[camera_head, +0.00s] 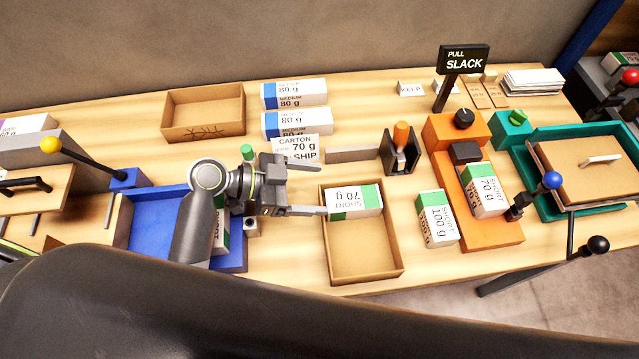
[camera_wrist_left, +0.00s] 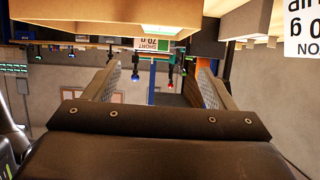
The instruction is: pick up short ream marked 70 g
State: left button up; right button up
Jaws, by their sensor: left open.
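A short ream marked 70 g (camera_head: 352,204), white with a green end band, lies at the back of an open cardboard carton (camera_head: 362,262). Another short 70 g ream (camera_head: 484,184) lies on the orange machine (camera_head: 487,236). My left gripper (camera_head: 320,188) is open and empty, just left of the carton, with its fingers pointing right. In the left wrist view the gap between its fingers (camera_wrist_left: 158,90) is empty; a short 70 g label (camera_wrist_left: 153,44) shows beyond. My right gripper is not seen.
A carton sign (camera_head: 295,149) stands behind my left gripper. Medium 80 g reams (camera_head: 296,124) and an empty carton (camera_head: 204,113) lie farther back. A blue tray (camera_head: 152,225) is at left, partly hidden by my arm.

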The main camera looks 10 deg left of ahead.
aim_at(489, 198)
jog(key=k+l, duration=0.25)
jog(key=k, duration=0.25)
jog(key=k+l, duration=0.2)
jog(key=k, duration=0.25)
